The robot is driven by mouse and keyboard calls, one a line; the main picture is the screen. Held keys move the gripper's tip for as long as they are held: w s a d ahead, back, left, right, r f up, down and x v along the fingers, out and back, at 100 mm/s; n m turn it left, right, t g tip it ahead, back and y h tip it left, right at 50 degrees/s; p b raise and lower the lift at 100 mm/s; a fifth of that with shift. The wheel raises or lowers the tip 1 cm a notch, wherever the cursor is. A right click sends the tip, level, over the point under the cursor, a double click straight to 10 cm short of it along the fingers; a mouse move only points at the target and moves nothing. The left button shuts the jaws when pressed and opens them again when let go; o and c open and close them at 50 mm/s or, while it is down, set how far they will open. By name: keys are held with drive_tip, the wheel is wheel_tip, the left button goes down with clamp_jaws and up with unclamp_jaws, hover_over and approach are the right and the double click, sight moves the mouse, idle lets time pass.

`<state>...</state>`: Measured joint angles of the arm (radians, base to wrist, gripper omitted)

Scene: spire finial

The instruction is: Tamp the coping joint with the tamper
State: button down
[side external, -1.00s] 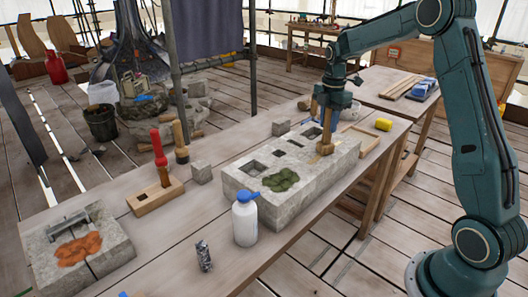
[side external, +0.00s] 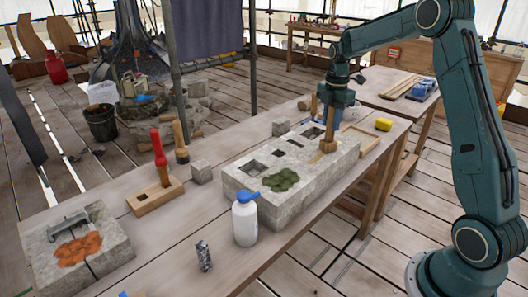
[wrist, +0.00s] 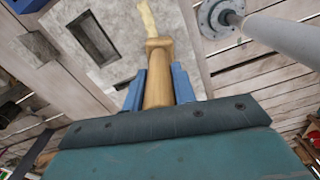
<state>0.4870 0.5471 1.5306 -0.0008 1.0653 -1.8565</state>
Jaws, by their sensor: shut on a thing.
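My gripper (side external: 331,104) is shut on the wooden tamper (side external: 329,128), which stands roughly upright over the right end of the long grey stone block (side external: 240,185). In the wrist view, the blue fingers of my gripper (wrist: 158,90) sit on both sides of the tamper's handle (wrist: 157,88). A cream-coloured strip in the joint of the stone (wrist: 149,18) runs out from beyond the tamper's foot. The foot hides part of this strip. I cannot tell whether the foot touches the stone.
The block's top has several dark pockets and a green patch (side external: 281,181). A white bottle (side external: 244,222) stands in front. A red-handled tool (side external: 159,155) stands in a wooden holder to the left. A yellow sponge (side external: 383,124) and a wooden frame (side external: 360,142) lie right of the block.

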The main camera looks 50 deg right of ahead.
drive_tip(key=shift+s+d+f, duration=0.1)
drive_tip(key=shift+d+f, duration=0.05)
drive_tip(key=shift+d, duration=0.65)
drive_tip(key=shift+d+f, duration=0.15)
drive_tip(key=shift+d, duration=0.65)
idle(0.3)
drive_tip(key=shift+d+r, duration=0.15)
drive_tip(key=shift+d, duration=1.3)
drive_tip(key=shift+r, duration=0.1)
idle(0.5)
wheel_tip(320, 180, up, 7)
idle(0.9)
idle(0.5)
